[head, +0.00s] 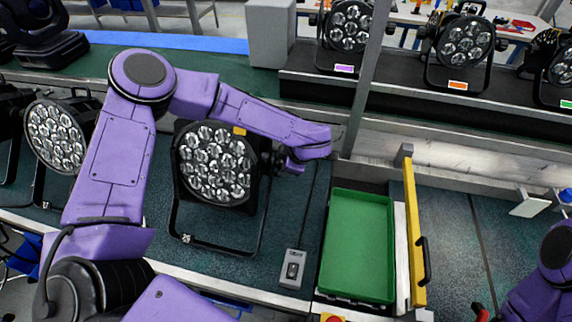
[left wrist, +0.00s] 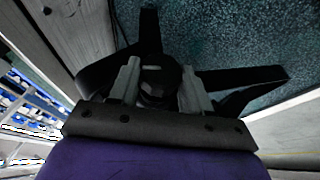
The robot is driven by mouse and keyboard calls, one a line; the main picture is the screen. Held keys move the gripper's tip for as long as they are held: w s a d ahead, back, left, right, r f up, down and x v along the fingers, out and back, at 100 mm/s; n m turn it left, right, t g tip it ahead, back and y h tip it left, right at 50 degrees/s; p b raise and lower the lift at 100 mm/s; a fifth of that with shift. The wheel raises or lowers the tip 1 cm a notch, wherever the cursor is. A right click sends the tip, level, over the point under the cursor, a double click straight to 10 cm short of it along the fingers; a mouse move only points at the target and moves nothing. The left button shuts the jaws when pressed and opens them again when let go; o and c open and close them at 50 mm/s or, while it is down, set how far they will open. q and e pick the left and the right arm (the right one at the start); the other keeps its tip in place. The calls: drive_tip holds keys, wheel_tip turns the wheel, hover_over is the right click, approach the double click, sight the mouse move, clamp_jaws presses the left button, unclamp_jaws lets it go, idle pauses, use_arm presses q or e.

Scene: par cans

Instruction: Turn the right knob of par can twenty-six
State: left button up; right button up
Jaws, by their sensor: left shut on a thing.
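A black par can (head: 215,165) with a cluster of lenses and a yellow label stands in its bracket on the green bench; its number is not readable. My left gripper (head: 281,160) is at the right side of this can. In the left wrist view, the fingers of my left gripper (left wrist: 160,82) are on either side of a black round knob (left wrist: 154,74) and shut on it. The dark bracket arms spread around the knob. In the head view the knob is hidden by the gripper. My right gripper is not in view; only part of my right arm shows.
Another par can (head: 57,134) stands to the left. Several more stand on the rear shelf, one with a purple label (head: 345,69), one with an orange label (head: 458,86). A green tray (head: 358,245), a small grey switch box (head: 293,268) and a yellow bar (head: 414,235) lie to the right.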

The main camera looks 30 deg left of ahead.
use_arm(q)
drive_tip(key=shift+s+f+t+y+b, duration=0.1)
drive_tip(key=shift+f+t+y+b, duration=0.2)
drive_tip(key=shift+t+b, duration=0.5)
drive_tip(key=t+b, duration=0.1)
drive_tip(key=b, duration=0.1)
drive_tip(key=n+t+y+b, duration=0.1)
drive_tip(key=t+b, duration=0.1)
drive_tip(key=t+y+b, duration=0.1)
drive_tip(key=t+b, duration=0.1)
drive_tip(key=b, duration=0.1)
drive_tip(key=shift+s+d+f+n, duration=0.15)
drive_tip(key=shift+s+f+n, duration=0.05)
drive_tip(key=shift+f+n, duration=0.1)
drive_tip(key=shift+t+y+b, duration=0.3)
drive_tip(key=shift+t+b, duration=0.5)
drive_tip(key=shift+b, duration=0.15)
drive_tip(key=shift+r+n+t+b, duration=0.15)
drive_tip(key=shift+n+t+b, duration=0.15)
drive_tip(key=shift+b, duration=0.05)
drive_tip(key=shift+r, duration=0.1)
drive_tip(key=o, duration=1.1)
drive_tip(key=shift+w, duration=0.1)
drive_tip(key=shift+c, duration=0.2)
